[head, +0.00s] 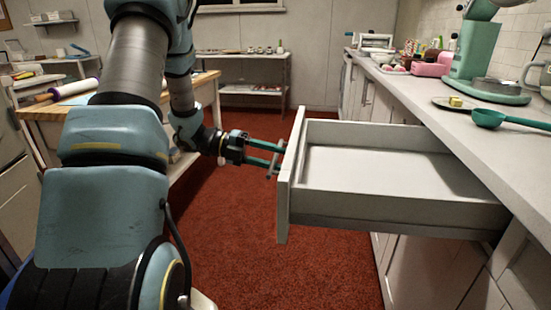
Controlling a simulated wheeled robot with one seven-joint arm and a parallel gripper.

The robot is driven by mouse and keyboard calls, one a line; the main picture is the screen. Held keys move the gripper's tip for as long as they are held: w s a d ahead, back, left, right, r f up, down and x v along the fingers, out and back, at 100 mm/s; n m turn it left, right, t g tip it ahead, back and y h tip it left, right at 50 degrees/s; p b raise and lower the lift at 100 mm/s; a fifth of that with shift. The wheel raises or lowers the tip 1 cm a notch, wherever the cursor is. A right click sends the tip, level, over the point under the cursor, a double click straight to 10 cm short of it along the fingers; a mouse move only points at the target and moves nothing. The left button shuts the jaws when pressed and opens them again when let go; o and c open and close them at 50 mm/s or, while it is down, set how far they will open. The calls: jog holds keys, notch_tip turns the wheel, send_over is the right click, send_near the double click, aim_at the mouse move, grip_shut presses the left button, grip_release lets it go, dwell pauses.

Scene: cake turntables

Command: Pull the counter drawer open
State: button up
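The counter drawer (375,210) stands far out from the counter on the right, and its pale inside is empty. Its front panel (287,190) faces left, towards my gripper. My gripper (275,158) is at the outer face of this panel, near its upper part. Its two teal fingers point right and show a gap between them. Their tips are at or very close to the panel.
A teal mixer (478,55), a teal scoop (500,119) and a plate (455,104) are on the right counter (420,97). A wooden table (205,80) with a rolling pin (68,90) stands left, behind my arm. Red floor (255,260) is clear below the drawer front.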

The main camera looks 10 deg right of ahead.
jog(key=shift+a, duration=0.1)
jog(key=v, duration=1)
jog(key=shift+w+a+r+b, duration=0.15)
jog(key=shift+w+a+b, duration=0.05)
jog(key=shift+a+b, duration=0.1)
